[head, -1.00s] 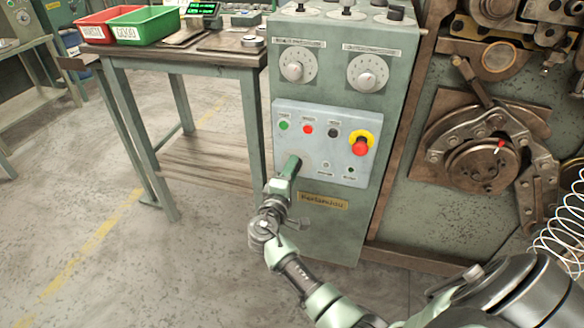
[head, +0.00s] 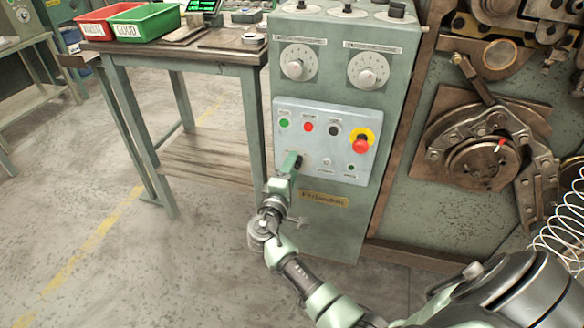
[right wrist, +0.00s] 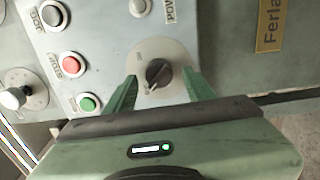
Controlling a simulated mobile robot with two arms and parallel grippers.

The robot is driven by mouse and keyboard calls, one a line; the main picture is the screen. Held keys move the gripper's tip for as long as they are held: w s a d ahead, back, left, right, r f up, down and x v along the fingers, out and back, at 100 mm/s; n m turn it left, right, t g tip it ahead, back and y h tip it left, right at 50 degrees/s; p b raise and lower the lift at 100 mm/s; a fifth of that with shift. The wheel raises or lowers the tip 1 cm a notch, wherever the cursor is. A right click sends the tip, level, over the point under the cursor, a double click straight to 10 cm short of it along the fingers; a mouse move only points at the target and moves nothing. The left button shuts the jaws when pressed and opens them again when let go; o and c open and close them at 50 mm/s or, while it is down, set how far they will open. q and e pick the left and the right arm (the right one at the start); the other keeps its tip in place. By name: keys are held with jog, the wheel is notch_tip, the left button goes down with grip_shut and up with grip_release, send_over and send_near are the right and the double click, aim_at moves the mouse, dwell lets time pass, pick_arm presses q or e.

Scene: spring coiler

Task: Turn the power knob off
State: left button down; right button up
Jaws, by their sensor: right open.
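The power knob is a small black rotary knob (right wrist: 158,74) on a round pale plate in the right wrist view. Its pointer line slants toward the lower left in that view. In the head view the knob (head: 299,161) shows dark beside my fingertips, low on the grey control panel (head: 345,178). My right gripper (right wrist: 160,77) is open, with one green finger on each side of the knob and a gap on both sides. It also shows in the head view (head: 293,164), in front of the panel. My left gripper is not in view.
Green (head: 284,123), red (head: 309,127) and black (head: 334,131) buttons and a red emergency stop (head: 361,145) sit close above. Two dials (head: 297,69) are higher up. A workbench (head: 222,52) with bins stands at left; coiling machinery (head: 482,160) is at right.

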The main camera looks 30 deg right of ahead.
jog(key=v, duration=0.7)
jog(key=shift+p, duration=0.3)
jog(key=shift+s, duration=0.15)
